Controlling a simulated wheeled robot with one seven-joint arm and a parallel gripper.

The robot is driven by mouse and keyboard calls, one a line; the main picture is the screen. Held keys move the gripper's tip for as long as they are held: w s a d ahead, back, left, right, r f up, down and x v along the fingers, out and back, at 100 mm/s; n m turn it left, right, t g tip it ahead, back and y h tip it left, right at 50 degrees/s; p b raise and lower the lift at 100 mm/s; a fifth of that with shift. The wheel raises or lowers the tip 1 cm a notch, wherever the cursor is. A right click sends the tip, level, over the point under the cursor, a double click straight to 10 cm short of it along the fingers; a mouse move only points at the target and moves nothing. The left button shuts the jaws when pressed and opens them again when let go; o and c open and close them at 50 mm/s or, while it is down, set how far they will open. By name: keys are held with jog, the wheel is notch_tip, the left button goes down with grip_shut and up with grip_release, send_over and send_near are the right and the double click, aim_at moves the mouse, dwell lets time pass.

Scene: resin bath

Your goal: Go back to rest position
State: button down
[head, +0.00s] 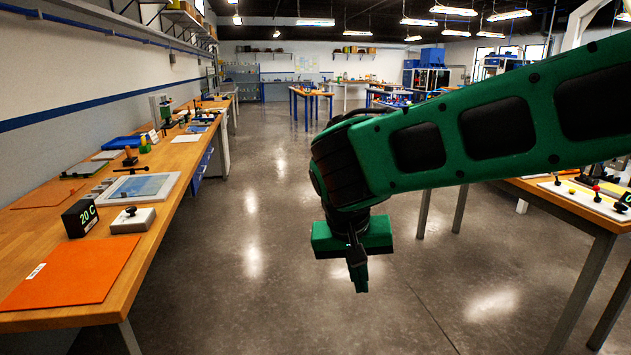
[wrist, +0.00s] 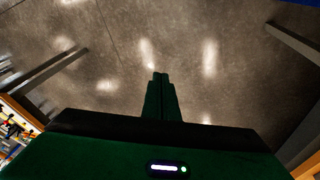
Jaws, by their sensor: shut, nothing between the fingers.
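My gripper (head: 358,280) hangs from my green arm over the aisle in the head view and points down at the floor. It is shut and holds nothing. In the wrist view its two green fingers (wrist: 160,78) lie together over bare grey floor. The resin bath (head: 143,187), a flat white-framed tray with a blue-grey surface, lies on the left wooden bench, well away from my gripper. A black block reading 20 C (head: 80,218) and a white box with a black knob (head: 133,219) stand in front of it.
The left bench (head: 160,240) runs along the wall, with an orange mat (head: 75,275) at its near end. A second table (head: 560,205) stands at the right, partly behind my arm. The concrete floor (head: 265,200) between them is clear.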

jog(key=s+d+m+g, duration=0.1)
jog(key=s+d, duration=0.2)
jog(key=d, duration=0.9)
jog(key=s+d+m+g, duration=0.15)
jog(key=s+d, duration=0.25)
jog(key=d, duration=0.7)
jog(key=s+d+f+m+y, duration=0.1)
jog(key=s+d+f, duration=0.1)
jog(key=s+d, duration=0.2)
jog(key=s+d+f+m+y, duration=0.1)
jog(key=s+d, duration=0.4)
jog(key=s, duration=0.6)
jog(key=shift+s+d+f+m+y, duration=0.15)
jog(key=shift+s+f+m+y, duration=0.05)
jog(key=shift+f+m+y, duration=0.15)
